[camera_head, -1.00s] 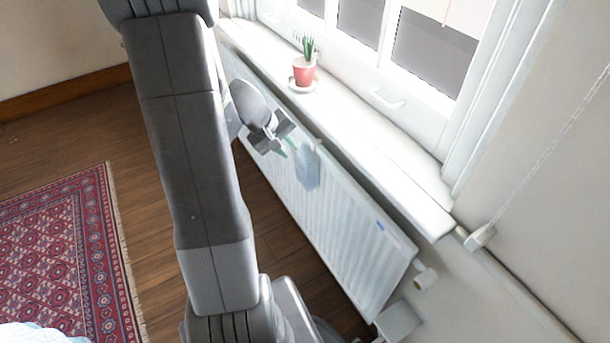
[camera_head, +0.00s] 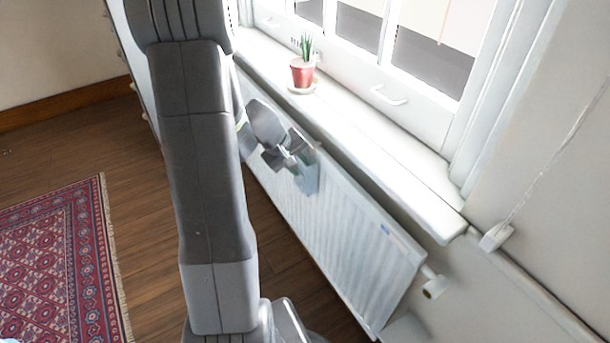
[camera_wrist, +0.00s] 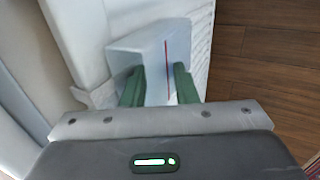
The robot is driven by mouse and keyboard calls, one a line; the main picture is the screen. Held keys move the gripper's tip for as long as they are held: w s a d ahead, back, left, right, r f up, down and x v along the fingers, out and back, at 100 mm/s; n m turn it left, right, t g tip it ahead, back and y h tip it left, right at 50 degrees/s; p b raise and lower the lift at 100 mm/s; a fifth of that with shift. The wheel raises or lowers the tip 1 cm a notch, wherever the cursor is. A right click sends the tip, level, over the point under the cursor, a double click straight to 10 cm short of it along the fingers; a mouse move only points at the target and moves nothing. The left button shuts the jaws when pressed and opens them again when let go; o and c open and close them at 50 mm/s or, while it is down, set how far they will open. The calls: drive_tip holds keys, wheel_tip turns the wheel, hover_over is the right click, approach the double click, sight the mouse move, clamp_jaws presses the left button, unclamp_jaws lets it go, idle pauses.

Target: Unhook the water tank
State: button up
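The water tank (camera_head: 309,179) is a small pale grey-blue container hanging on the room-facing front of the white radiator (camera_head: 350,235), near its top edge. In the wrist view the tank (camera_wrist: 160,48) fills the space ahead of my gripper, with a thin red line down one face. My gripper (camera_head: 291,162) is at the tank, on its left in the head view. In the wrist view its two green fingers (camera_wrist: 159,80) stand apart, one on each side of the tank's near part. I cannot see firm contact. The tank's hook is not clearly visible.
The white window sill (camera_head: 375,140) runs above the radiator and carries a red potted plant (camera_head: 303,73). A radiator valve (camera_head: 433,285) sticks out at the lower right. Wooden floor (camera_head: 120,150) and a red patterned rug (camera_head: 60,260) lie open to the left.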

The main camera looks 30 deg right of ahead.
drive_tip(key=shift+o, duration=0.4)
drive_tip(key=c, duration=0.5)
drive_tip(key=shift+r, duration=0.1)
drive_tip(key=shift+c, duration=0.2)
drive_tip(key=shift+d, duration=0.1)
drive_tip(key=shift+r+p, duration=1)
drive_tip(key=shift+r, duration=0.35)
drive_tip(key=shift+s+a+f+b, duration=0.15)
drive_tip(key=shift+a+b, duration=0.5)
drive_tip(key=shift+a, duration=1.1)
drive_tip(key=shift+s+a+b, duration=0.1)
drive_tip(key=shift+a+b, duration=0.55)
drive_tip(key=shift+a, duration=1.1)
clamp_jaws()
